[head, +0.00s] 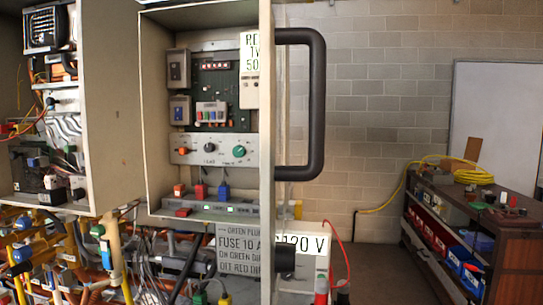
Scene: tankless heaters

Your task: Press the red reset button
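An open grey cabinet (215,15) stands at the centre. Inside it, a grey control panel (222,159) carries a small red button or knob (183,151) at its left, a black dial (209,147) and a green knob (239,151). Another red piece (183,212) sits on the strip at the cabinet's bottom, beside red and blue plugs. No reset label is readable, so I cannot tell which red part is the reset button. Neither gripper is in view.
The cabinet door (267,190) stands open, edge toward me, with a big dark handle (316,105) on its right. Left are another open cabinet (112,90) and tangled pipes. A workbench (510,228) stands right; the floor before it is clear.

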